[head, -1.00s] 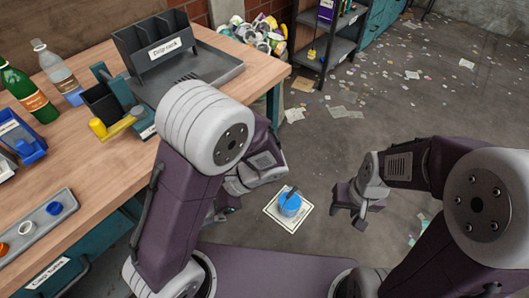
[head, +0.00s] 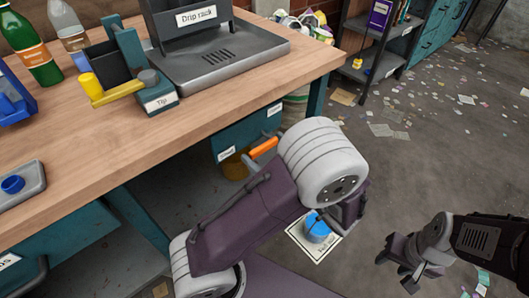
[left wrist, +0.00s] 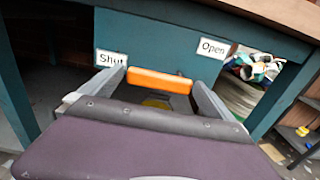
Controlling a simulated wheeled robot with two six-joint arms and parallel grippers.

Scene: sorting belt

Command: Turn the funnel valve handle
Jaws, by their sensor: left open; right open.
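The orange valve handle (head: 264,148) sticks out below the bench front, between a "Shut" label (head: 228,153) and an "Open" label (head: 274,110). In the left wrist view the handle (left wrist: 158,81) lies crosswise, its left end nearer the "Shut" label (left wrist: 111,59); the "Open" label (left wrist: 213,48) is up to the right. My left gripper (left wrist: 160,88) is open, with its fingers on either side of the handle; contact cannot be told. My arm hides this gripper in the head view. My right gripper (head: 398,265) is open and empty above the floor.
The wooden bench (head: 150,160) carries a drip rack (head: 215,60), a tip stand (head: 130,75) and bottles. A yellow round object (head: 235,165) shows under the handle. A blue container (head: 316,230) stands on a floor card. A shelf (head: 375,40) stands behind; floor at right is mostly open.

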